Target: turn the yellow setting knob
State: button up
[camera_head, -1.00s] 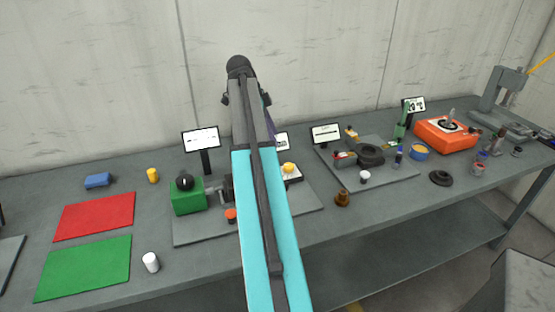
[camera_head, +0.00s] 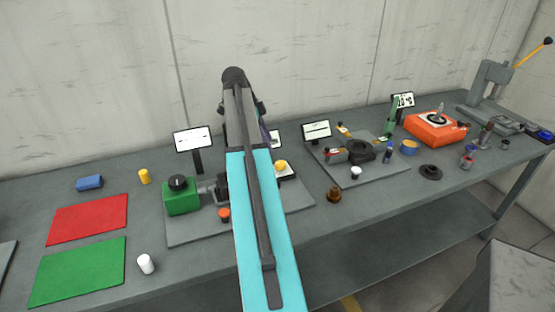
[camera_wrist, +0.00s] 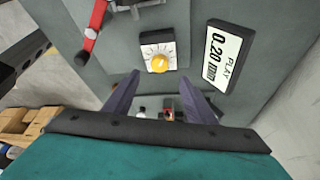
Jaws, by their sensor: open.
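The yellow setting knob (camera_wrist: 159,63) sits on a small white dial panel (camera_wrist: 158,46) with tick marks, seen in the wrist view just beyond my fingertips. In the head view the knob (camera_head: 281,165) shows just right of my arm, on the grey base plate. My gripper (camera_wrist: 163,88) has its two purple fingers spread apart with nothing between them, and the knob appears a little above the gap, apart from the fingers. In the head view my arm hides most of the gripper.
A display (camera_wrist: 226,58) reading "PLAY 0.20 mm" stands right of the knob. A red handle (camera_wrist: 95,22) lies to its left.

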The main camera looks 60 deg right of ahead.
aim_at(279, 163)
jog(key=shift+p+x, duration=1.25)
jog(key=shift+x, duration=3.55)
jog(key=c, duration=1)
jog(key=shift+c, duration=0.2)
